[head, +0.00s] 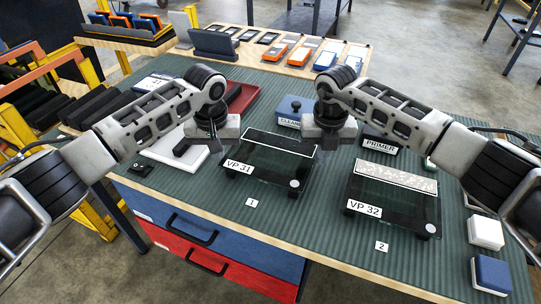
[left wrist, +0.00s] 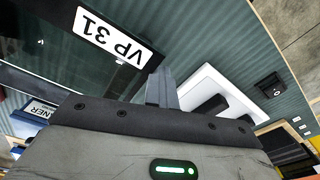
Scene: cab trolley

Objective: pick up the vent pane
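Two dark glass vent panes lie on the green ribbed mat. The pane labelled VP 31 (head: 265,163) is in the middle of the head view, and its label (left wrist: 112,36) shows in the left wrist view. The pane labelled VP 32 (head: 392,203) lies to its right, with a pale speckled strip along its far edge. My left gripper (head: 211,146) is above the left side of VP 31; its fingers (left wrist: 163,90) appear together and empty. My right gripper (head: 329,148) is by the far right corner of VP 31; its fingers are hard to make out.
A white tray (head: 168,158) with a black item is left of VP 31. A blue cleaner box (head: 291,107), a primer block (head: 380,143) and a red tray (head: 243,99) stand behind. White and blue blocks (head: 491,274) are at the right. The mat's front strip is mostly clear.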

